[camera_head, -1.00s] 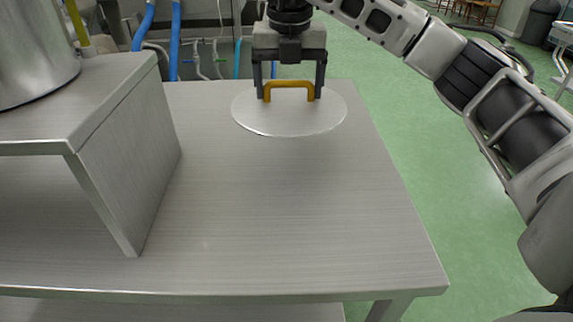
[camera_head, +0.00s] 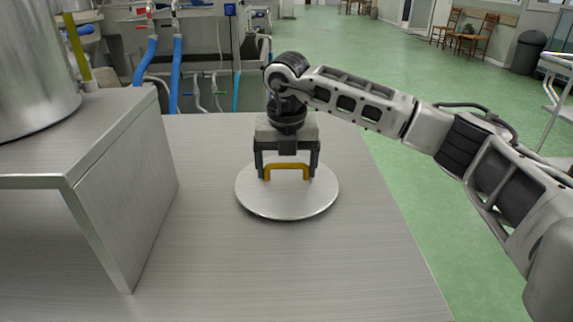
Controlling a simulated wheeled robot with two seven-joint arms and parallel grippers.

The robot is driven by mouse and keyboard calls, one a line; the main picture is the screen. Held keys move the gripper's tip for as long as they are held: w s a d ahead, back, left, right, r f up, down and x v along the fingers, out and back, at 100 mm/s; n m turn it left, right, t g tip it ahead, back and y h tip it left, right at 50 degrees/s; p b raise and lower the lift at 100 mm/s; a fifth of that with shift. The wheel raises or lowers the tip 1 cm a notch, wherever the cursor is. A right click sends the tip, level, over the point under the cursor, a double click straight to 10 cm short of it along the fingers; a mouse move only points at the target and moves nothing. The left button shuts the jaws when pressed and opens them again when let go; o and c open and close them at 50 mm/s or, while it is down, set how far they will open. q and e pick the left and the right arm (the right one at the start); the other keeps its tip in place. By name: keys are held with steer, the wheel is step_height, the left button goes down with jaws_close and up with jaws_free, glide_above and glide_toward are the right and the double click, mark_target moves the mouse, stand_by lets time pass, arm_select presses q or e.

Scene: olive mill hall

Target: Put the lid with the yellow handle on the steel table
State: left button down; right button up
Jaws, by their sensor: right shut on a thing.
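The lid (camera_head: 287,205) is a round, flat steel disc, lying level, with a yellow handle (camera_head: 287,166) standing up from its top. My right gripper (camera_head: 287,172) points straight down and is shut on the yellow handle. The lid is over the right part of the steel table (camera_head: 230,265), on it or very close above it; a thin shadow shows under its front rim, and I cannot tell if it touches. My left gripper is out of view.
A raised steel shelf (camera_head: 130,190) stands on the table's left side, bearing a large steel vessel (camera_head: 35,70). Bare tabletop lies around the lid. Blue hoses (camera_head: 176,75) and machinery are behind the table. Green floor (camera_head: 400,205) lies to the right.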

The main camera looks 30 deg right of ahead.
mark_target(287, 184)
steer(key=shift+f, duration=0.1)
steer(key=o, duration=1)
steer(key=r, duration=0.4)
steer(key=s+r, duration=0.1)
steer(key=r, duration=0.7)
steer(key=shift+s+a+r, duration=0.1)
steer(key=shift+s+a, duration=0.05)
steer(key=shift+a, duration=0.15)
steer(key=shift+s, duration=0.1)
